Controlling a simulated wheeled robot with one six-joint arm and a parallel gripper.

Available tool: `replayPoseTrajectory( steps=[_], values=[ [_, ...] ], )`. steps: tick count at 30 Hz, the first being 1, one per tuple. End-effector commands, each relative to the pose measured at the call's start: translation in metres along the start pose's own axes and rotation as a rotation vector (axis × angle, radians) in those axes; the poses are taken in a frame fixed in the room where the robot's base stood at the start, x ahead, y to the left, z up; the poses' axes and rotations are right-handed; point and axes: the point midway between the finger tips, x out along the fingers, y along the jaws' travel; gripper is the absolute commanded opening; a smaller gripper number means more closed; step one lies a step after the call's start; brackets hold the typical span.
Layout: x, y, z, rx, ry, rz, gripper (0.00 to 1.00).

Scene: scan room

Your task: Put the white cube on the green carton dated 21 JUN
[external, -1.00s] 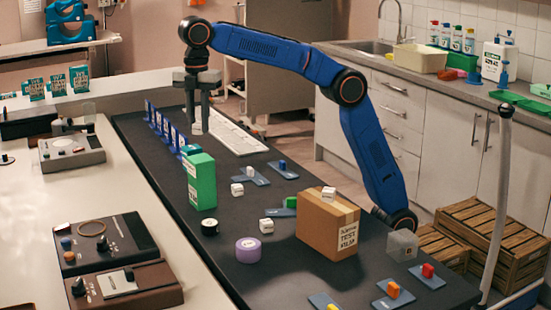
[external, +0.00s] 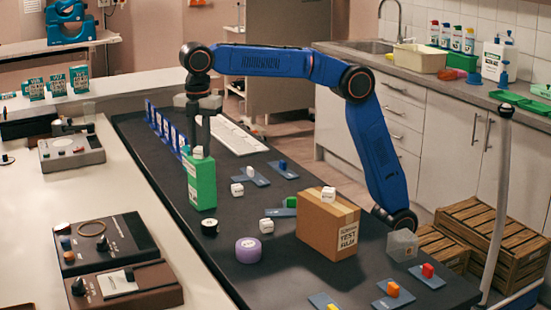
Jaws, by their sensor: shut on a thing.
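My gripper (external: 199,140) points down over the tall green carton (external: 202,183) on the dark bench. It is shut on a small white cube (external: 198,153), partly hidden by the fingers. The cube is at the carton's top; I cannot tell whether it touches. The carton stands upright with a white label on its left face, too small to read a date.
Blue upright panels (external: 165,128) stand in a row behind the carton. A black puck (external: 209,227) and a purple cylinder (external: 248,250) are in front. A white keyboard (external: 235,137) lies behind. Several green cartons (external: 57,84) stand on the left counter.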

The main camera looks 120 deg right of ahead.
Motion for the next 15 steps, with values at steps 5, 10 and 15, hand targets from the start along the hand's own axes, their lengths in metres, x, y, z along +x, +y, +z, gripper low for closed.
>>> replayPoseTrajectory(
  steps=[5, 10, 15],
  values=[
    [0.0015, 0.0, 0.0, 0.0, 0.0, 0.0, 0.41],
    [0.0014, 0.0, 0.0, 0.0, 0.0, 0.0, 0.41],
    [-0.0023, 0.0001, -0.0001, 0.0, 0.0, 0.0, 0.41]
  ],
)
